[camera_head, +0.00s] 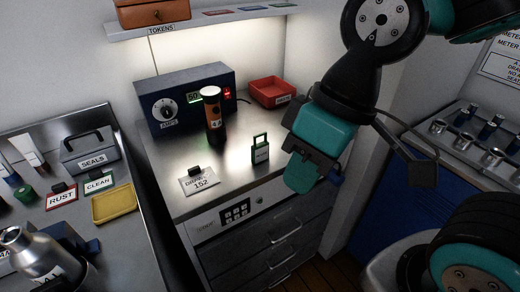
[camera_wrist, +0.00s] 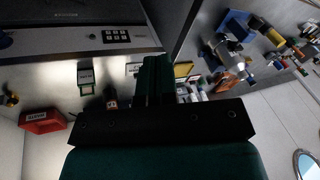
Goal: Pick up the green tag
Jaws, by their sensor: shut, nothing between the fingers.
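The green tag (camera_head: 260,150) stands upright on the metal counter, a green frame with a loop on top and a pale label. It also shows in the wrist view (camera_wrist: 86,78), left of my fingers and apart from them. My gripper (camera_head: 301,176) is in the air to the right of the tag and nearer the camera in the head view. In the wrist view its fingers (camera_wrist: 156,78) are together with nothing between them.
A tray-like bench (camera_head: 125,225) stands left, a blue cabinet (camera_head: 410,175) right.

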